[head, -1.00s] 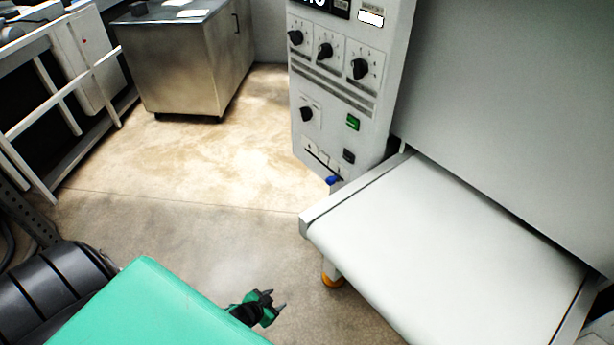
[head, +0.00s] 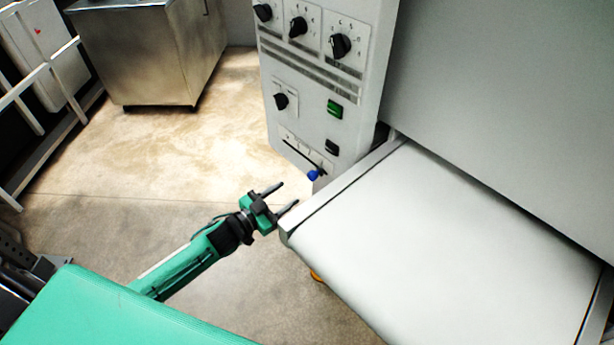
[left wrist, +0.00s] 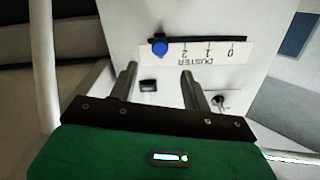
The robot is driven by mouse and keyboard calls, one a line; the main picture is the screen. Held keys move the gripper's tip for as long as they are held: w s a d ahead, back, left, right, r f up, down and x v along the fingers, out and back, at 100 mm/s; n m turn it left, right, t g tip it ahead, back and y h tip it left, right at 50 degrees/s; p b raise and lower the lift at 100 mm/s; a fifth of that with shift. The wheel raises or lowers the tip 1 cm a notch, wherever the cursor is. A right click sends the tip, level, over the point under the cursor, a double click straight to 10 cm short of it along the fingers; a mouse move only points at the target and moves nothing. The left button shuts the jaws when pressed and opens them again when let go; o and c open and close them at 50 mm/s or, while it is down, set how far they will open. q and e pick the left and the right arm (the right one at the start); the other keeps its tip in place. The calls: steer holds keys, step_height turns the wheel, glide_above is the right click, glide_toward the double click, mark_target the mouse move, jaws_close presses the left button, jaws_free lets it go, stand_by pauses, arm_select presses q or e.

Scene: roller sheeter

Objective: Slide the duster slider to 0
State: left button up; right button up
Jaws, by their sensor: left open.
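The duster slider is a blue knob (head: 313,175) low on the grey control panel, at the right end of its slot in the head view. In the left wrist view the blue knob (left wrist: 159,46) sits at the left end of the dark slot, beyond the 2. The white DUSTER scale (left wrist: 208,53) appears upside down there, with 2, 1 and 0 running rightward. My left gripper (head: 289,195) is open and empty, a little below and left of the knob in the head view. Its fingertips (left wrist: 159,70) point toward the panel, apart from the knob. My right gripper is out of view.
The white conveyor bed (head: 450,240) extends right, its front corner close to my left gripper. Black dials (head: 340,46), a green switch (head: 335,109) and a black switch (head: 331,147) sit above the slider. A steel cabinet (head: 150,60) stands at the back left. The floor between is clear.

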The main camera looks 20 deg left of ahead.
mark_target(309, 178)
arm_select(q)
steer(key=p+x, duration=0.1)
steer(key=x, duration=0.8)
steer(key=shift+w, duration=0.2)
steer(key=shift+d, duration=0.1)
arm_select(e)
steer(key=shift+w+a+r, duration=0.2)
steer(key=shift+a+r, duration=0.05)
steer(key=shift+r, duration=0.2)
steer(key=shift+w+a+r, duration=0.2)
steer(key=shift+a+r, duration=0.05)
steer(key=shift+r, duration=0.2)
arm_select(q)
steer(key=shift+c, duration=0.5)
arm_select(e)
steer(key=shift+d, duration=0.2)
arm_select(q)
steer(key=shift+f, duration=0.1)
jaws_close()
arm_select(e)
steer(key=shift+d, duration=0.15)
